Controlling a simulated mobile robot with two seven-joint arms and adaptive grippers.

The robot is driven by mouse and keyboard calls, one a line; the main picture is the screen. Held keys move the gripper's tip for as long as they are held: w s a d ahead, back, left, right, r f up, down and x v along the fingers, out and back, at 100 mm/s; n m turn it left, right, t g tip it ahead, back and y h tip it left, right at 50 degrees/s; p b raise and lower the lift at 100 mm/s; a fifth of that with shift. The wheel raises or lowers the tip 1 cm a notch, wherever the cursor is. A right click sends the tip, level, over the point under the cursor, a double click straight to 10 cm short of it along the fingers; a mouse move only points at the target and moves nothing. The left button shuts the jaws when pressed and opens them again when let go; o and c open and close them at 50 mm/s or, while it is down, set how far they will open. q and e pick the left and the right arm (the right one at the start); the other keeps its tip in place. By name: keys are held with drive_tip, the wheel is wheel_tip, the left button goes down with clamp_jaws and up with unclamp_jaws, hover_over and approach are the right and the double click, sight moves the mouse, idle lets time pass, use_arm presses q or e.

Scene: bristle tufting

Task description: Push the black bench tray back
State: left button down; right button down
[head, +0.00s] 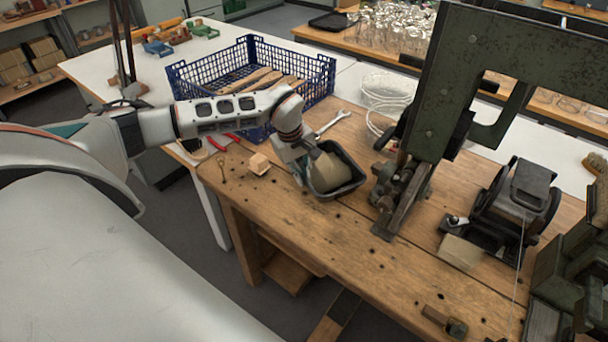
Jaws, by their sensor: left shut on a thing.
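The black bench tray (351,186) sits on the wooden bench (310,235), just left of the green machine. A tan, wedge-shaped thing lies in it; I cannot tell what it is. My left gripper (302,176) reaches down at the tray's left side and is shut on its near-left rim. The fingertips are small and partly hidden against the tray. My right gripper is not in view.
A green machine (432,85) stands right of the tray. Behind lie a wrench (333,122), a wire coil (385,88) and a blue crate (322,75) with wooden pieces. A small wooden block (259,164) sits left. The bench front is mostly clear.

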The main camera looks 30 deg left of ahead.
use_arm(q)
drive_tip(key=shift+w+d+r, duration=0.2)
drive_tip(key=shift+w+d, duration=0.05)
drive_tip(key=shift+d, duration=0.2)
drive_tip(key=shift+w+d+r, duration=0.2)
drive_tip(key=shift+d, duration=0.25)
drive_tip(key=c, duration=2)
unclamp_jaws()
drive_tip(key=shift+w+d, duration=0.1)
drive_tip(key=shift+w, duration=0.05)
drive_tip(key=shift+o, duration=0.2)
drive_tip(key=shift+w+d, duration=0.1)
drive_tip(key=shift+d, duration=0.1)
drive_tip(key=shift+a, duration=0.1)
drive_tip(key=shift+a+f, duration=0.1)
drive_tip(key=shift+a, duration=0.05)
wheel_tip(320, 180, up, 12)
drive_tip(key=s+a, duration=0.1)
drive_tip(key=s, duration=0.1)
drive_tip(key=shift+s+a+f, duration=0.2)
drive_tip(key=shift+s, duration=0.1)
